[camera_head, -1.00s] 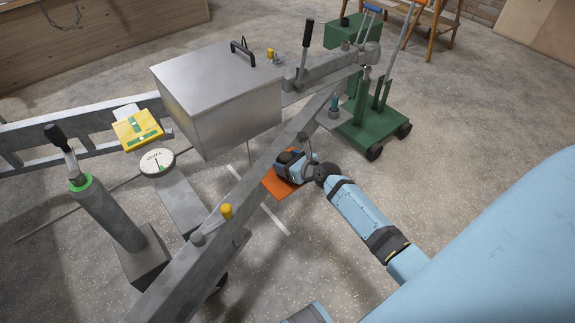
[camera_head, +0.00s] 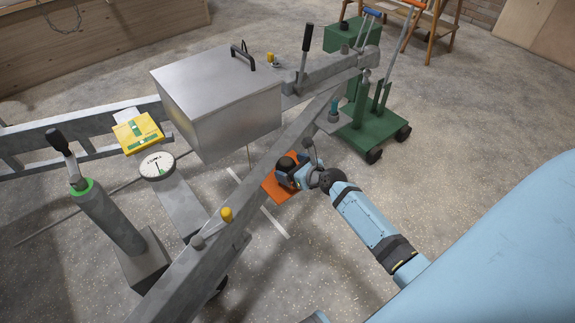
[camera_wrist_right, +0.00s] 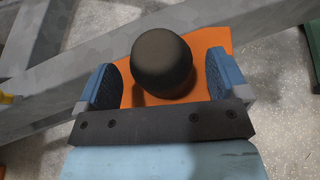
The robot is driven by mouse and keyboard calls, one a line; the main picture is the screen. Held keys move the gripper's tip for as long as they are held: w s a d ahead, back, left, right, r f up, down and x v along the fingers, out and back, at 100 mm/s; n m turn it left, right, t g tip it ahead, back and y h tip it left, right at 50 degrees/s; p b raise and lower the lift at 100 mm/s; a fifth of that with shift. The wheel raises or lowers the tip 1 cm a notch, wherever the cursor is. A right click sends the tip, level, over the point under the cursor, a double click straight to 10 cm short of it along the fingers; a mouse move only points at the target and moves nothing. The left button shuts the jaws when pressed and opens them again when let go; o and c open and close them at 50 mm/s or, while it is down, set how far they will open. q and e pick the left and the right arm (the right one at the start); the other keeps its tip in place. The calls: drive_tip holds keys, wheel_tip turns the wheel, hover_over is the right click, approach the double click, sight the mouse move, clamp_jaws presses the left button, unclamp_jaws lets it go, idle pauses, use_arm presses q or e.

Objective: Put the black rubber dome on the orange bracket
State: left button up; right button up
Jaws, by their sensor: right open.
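The black rubber dome (camera_wrist_right: 162,62) sits on the orange bracket (camera_wrist_right: 217,45) in the right wrist view, its shadow falling on the orange plate. In the head view the dome (camera_head: 286,164) shows dark against the bracket (camera_head: 272,187), which is fixed beside the grey beam. My right gripper (camera_head: 287,172) is at the bracket. In the right wrist view its two blue fingers (camera_wrist_right: 162,83) are spread, one on each side of the dome, with gaps between them and it. My left gripper is not in view.
The grey trailer beam (camera_head: 225,210) runs diagonally beside the bracket. A metal box (camera_head: 215,95) stands behind it. A green stand on wheels (camera_head: 370,140) is near at the upper right. The floor at the lower middle is clear.

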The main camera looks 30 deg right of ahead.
drive_tip(key=p+v, duration=0.2)
drive_tip(key=v, duration=0.7)
drive_tip(key=s+a+m, duration=0.5)
drive_tip(key=a+m, duration=0.2)
drive_tip(key=m, duration=0.4)
drive_tip(key=s+a+r+m+g, duration=0.1)
drive_tip(key=s+a+m, duration=0.5)
drive_tip(key=m, duration=0.6)
drive_tip(key=s+a+m+g, duration=0.1)
drive_tip(key=s+a+m, duration=0.5)
drive_tip(key=m, duration=0.6)
drive_tip(key=shift+a+r+y, duration=0.2)
drive_tip(key=shift+a+y, duration=0.2)
drive_tip(key=shift+a, duration=0.5)
